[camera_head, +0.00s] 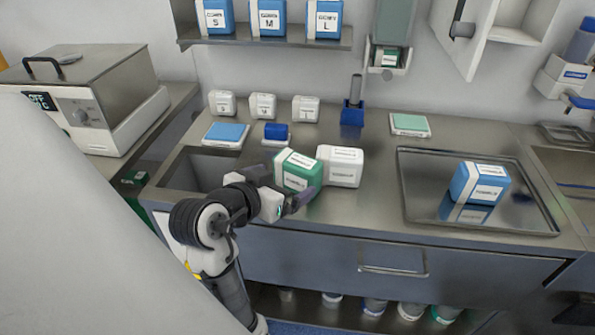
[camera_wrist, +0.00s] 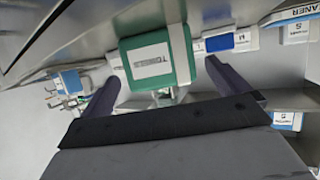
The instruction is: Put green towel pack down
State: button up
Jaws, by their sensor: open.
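The green towel pack (camera_head: 298,174), a green block with a white label, stands on the steel counter left of a white pack (camera_head: 341,166). The green pack also shows in the wrist view (camera_wrist: 157,60), just ahead of the fingers. My gripper (camera_head: 283,188) is at the green pack's near side; it also shows in the wrist view (camera_wrist: 162,82), with its two dark fingers spread apart. The fingers stand on either side of the pack's lower end, with visible gaps. My gripper is open and holds nothing. The pack's underside is hidden.
A blue towel pack (camera_head: 480,183) stands on the steel tray (camera_head: 420,208) at right. Flat blue (camera_head: 226,133) and green (camera_head: 409,123) packs lie farther back. Small white boxes (camera_head: 263,105) line the wall. An open sink (camera_head: 195,168) is at left. Counter between white pack and tray is clear.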

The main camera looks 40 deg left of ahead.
aim_at(291, 176)
jog(key=shift+p+x, duration=0.8)
jog(key=shift+x, duration=2.45)
jog(key=shift+w+d+r, duration=0.1)
jog(key=shift+r, duration=0.05)
jog(key=c, duration=0.9)
jog(key=shift+o, duration=0.2)
jog(key=shift+r, duration=0.1)
